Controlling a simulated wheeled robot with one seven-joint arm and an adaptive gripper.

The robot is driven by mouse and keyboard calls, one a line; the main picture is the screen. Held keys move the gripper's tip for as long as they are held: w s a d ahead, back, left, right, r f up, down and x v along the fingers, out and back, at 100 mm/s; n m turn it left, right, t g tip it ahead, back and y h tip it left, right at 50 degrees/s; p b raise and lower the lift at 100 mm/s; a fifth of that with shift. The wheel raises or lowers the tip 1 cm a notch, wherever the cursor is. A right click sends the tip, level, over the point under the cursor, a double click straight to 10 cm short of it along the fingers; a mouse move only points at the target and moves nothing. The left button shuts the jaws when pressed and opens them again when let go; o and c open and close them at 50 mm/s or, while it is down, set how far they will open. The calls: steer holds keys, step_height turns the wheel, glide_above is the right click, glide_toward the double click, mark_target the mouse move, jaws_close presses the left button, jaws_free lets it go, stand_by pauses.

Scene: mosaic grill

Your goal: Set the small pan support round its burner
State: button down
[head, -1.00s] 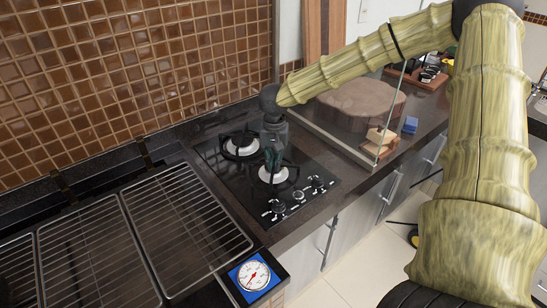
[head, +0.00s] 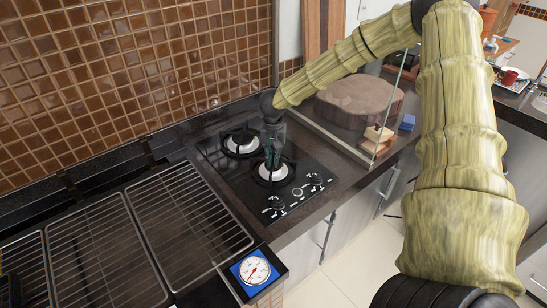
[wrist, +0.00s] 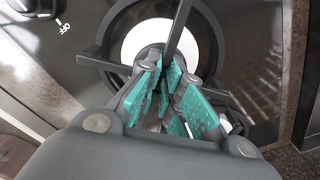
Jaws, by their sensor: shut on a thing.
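The small pan support is a dark ring with straight prongs. In the wrist view one prong (wrist: 178,28) stands between the teal pads of my gripper (wrist: 168,82), which is shut on it. The ring surrounds the white-topped front burner (wrist: 150,40), with another prong reaching left. In the head view my gripper (head: 273,158) points down over the front burner (head: 270,175), and the dark support shows around it. I cannot tell whether the ring rests flat on the hob or sits slightly above it. The gripper hides part of the ring.
The black glass hob (head: 310,170) has a rear burner (head: 241,143) with its own support, and knobs (head: 297,191) at its front right. Wire grill racks (head: 190,225) and a dial thermometer (head: 252,271) lie left and in front. A glass panel (head: 330,140) stands to the right.

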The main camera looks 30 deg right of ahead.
steer(key=shift+s+f, duration=0.3)
steer(key=shift+f, duration=0.2)
steer(key=shift+s+a+f, duration=0.1)
steer(key=shift+s+f, duration=0.15)
steer(key=shift+f, duration=0.1)
steer(key=c, duration=1.6)
jaws_free()
steer(key=shift+f, duration=0.1)
steer(key=shift+o, duration=0.2)
steer(key=shift+w+f, duration=0.25)
steer(key=shift+r, duration=0.2)
steer(key=shift+w+d+r, duration=0.1)
steer(key=shift+d+r, duration=0.1)
steer(key=shift+r, duration=0.25)
step_height(320, 180, up, 13)
steer(key=b, duration=0.3)
steer(key=shift+w, duration=0.2)
steer(key=shift+a+f, duration=0.1)
